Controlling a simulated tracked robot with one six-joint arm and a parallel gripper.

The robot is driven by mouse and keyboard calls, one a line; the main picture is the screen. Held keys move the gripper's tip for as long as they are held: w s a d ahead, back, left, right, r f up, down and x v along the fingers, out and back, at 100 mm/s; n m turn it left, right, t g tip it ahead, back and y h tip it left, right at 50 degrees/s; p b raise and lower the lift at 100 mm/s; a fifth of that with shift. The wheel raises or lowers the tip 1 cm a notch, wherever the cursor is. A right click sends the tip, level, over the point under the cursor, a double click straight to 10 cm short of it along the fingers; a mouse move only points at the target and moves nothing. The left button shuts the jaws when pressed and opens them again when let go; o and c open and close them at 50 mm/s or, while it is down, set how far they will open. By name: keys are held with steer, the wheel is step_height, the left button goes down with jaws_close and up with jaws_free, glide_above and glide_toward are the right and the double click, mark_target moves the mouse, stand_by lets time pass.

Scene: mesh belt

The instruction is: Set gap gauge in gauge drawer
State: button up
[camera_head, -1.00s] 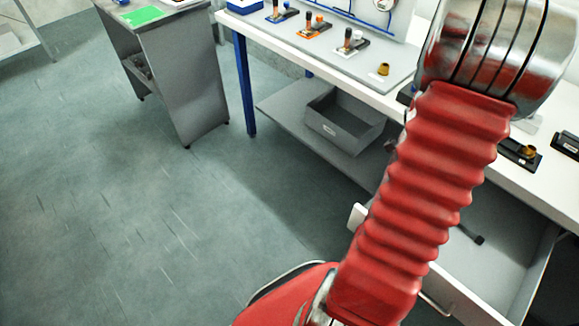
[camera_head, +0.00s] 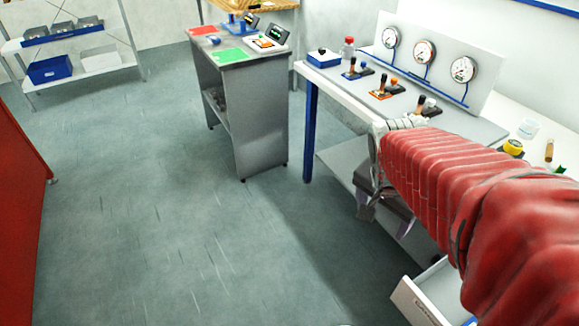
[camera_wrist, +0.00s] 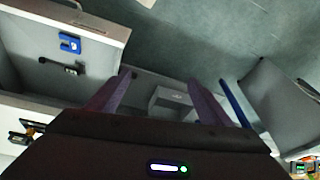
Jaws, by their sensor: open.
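The gauge drawer (camera_wrist: 95,30) is pulled open in the upper left of the wrist view. A blue notched piece (camera_wrist: 69,42), which looks like the gap gauge, lies inside it, apart from my fingers. A black tool (camera_wrist: 62,66) lies beside it.
The white bench (camera_head: 345,95) carries lever units, a gauge panel (camera_head: 425,60) and a yellow item (camera_head: 513,147). A grey bin (camera_wrist: 170,98) sits on its lower shelf. A grey cabinet (camera_head: 245,110) stands left of it. A red body (camera_head: 20,200) edges the left. The middle floor is clear.

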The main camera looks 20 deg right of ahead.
steer(key=s+a+r+n+t+y, duration=0.1)
steer(key=a+r+n, duration=0.2)
steer(key=a+n, duration=0.3)
steer(key=s+a+r+n+t+y, duration=0.1)
steer(key=a+r+n+t, duration=0.1)
steer(key=a+n, duration=0.4)
steer(key=a+r, duration=0.1)
steer(key=a, duration=0.3)
steer(key=shift+s+a+r+n+t+y, duration=0.2)
steer(key=shift+a+n+t+y, duration=0.1)
steer(key=shift+n+y, duration=0.1)
steer(key=shift+d, duration=0.1)
